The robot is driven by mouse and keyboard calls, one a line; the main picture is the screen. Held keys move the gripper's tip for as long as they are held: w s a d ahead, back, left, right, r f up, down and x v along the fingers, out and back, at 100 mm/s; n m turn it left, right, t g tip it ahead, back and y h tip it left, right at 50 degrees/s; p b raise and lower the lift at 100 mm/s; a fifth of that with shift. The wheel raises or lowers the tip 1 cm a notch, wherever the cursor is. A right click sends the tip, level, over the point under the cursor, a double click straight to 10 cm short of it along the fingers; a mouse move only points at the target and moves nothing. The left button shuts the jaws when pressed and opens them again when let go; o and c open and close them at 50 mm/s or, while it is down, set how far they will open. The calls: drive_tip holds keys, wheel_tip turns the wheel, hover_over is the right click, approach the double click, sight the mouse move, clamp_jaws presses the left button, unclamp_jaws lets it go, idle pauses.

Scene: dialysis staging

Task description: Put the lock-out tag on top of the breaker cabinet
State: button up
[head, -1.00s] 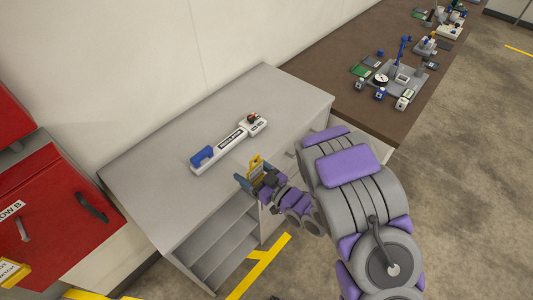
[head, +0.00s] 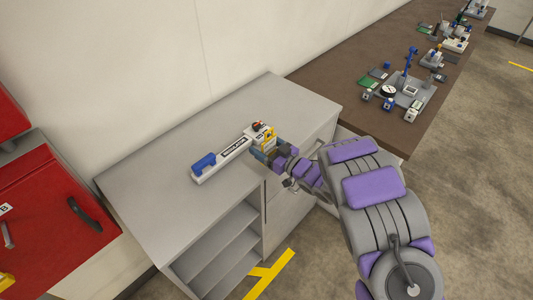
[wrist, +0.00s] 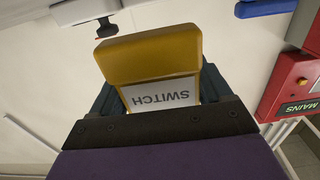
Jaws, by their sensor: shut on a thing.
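The yellow lock-out tag (head: 267,138) is in my gripper (head: 268,150), over or beside the right end of the grey cabinet's top in the head view. In the wrist view the tag (wrist: 150,55) stands between the fingers, with a white label reading SWITCH upside down. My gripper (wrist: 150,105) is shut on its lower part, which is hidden. Red cabinets (head: 50,205) with dark handles are at the left edge of the head view. The grey cabinet (head: 150,190) has open shelves and drawers. I cannot tell which is the breaker cabinet.
A white bar-shaped device (head: 225,157) with a blue end lies on the grey top, close to my gripper. The left part of that top is clear. A brown bench (head: 330,75) with several instruments stands beyond. A red MAINS box (wrist: 290,85) shows in the wrist view.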

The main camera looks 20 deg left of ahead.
sight(267, 152)
drive_tip(key=shift+w+a+f, duration=0.2)
drive_tip(key=shift+w+a, duration=0.2)
drive_tip(key=shift+a, duration=0.15)
drive_tip(key=shift+f, duration=0.4)
drive_tip(key=shift+d+f+b, duration=0.4)
drive_tip(key=shift+f, duration=0.2)
drive_tip(key=shift+d+f+b, duration=0.35)
drive_tip(key=shift+f+b, duration=0.05)
drive_tip(key=shift+f, duration=0.2)
drive_tip(key=shift+r, duration=0.1)
drive_tip(key=shift+a, duration=0.2)
drive_tip(key=o, duration=0.9)
drive_tip(key=shift+a+f, duration=0.2)
drive_tip(key=shift+a, duration=0.2)
drive_tip(key=shift+o, duration=0.3)
drive_tip(key=shift+d+r, duration=0.2)
drive_tip(key=shift+d, duration=0.35)
drive_tip(key=p+v, duration=0.3)
drive_tip(key=v, duration=0.8)
drive_tip(key=shift+s+d, duration=0.25)
drive_tip(key=shift+f, duration=0.1)
